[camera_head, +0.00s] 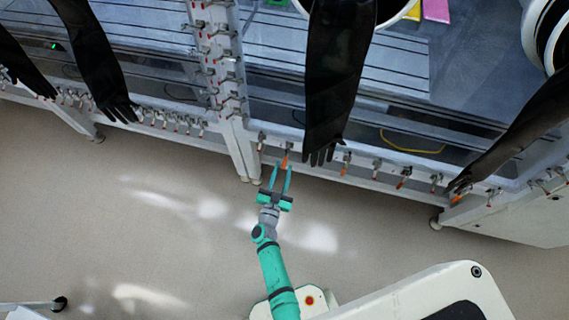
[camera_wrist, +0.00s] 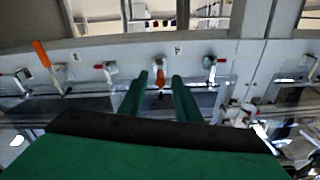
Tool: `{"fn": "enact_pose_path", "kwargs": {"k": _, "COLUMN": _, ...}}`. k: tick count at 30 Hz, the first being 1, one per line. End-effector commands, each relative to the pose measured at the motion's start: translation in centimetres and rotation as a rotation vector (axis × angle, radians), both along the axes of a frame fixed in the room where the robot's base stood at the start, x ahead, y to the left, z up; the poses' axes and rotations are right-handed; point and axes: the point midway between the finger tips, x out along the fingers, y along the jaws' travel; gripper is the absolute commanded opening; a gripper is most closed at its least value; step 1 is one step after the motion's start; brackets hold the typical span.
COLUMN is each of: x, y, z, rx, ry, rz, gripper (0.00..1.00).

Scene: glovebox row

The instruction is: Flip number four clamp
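A row of toggle clamps runs along the lower rail of the glovebox. In the head view, my teal gripper (camera_head: 282,168) is open, with its two fingers pointing up at a clamp with an orange handle (camera_head: 285,160) just right of the frame post. In the wrist view, that orange-handled clamp (camera_wrist: 160,77) shows between the fingertips of my gripper (camera_wrist: 160,80), with gaps on both sides. I cannot tell how deep it sits between them.
Neighbouring clamps include a red-tipped one (camera_wrist: 107,68), one with a raised orange handle (camera_wrist: 42,55) and one to the right (camera_wrist: 210,65). A black glove (camera_head: 335,80) hangs close to the right of my gripper. The floor (camera_head: 150,230) below the rail is clear.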

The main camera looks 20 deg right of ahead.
Motion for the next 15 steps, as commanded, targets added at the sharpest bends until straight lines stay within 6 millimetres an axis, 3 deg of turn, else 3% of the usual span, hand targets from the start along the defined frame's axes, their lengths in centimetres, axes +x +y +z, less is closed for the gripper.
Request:
{"fn": "enact_pose_path", "kwargs": {"k": 6, "x": 2.2, "y": -1.4, "z": 0.1, "rx": -0.001, "ry": -0.001, "rz": 0.0, "gripper": 0.3}}
{"fn": "enact_pose_path", "kwargs": {"k": 15, "x": 2.7, "y": -1.9, "z": 0.0, "rx": 0.0, "ry": 0.0, "rz": -0.002, "gripper": 0.3}}
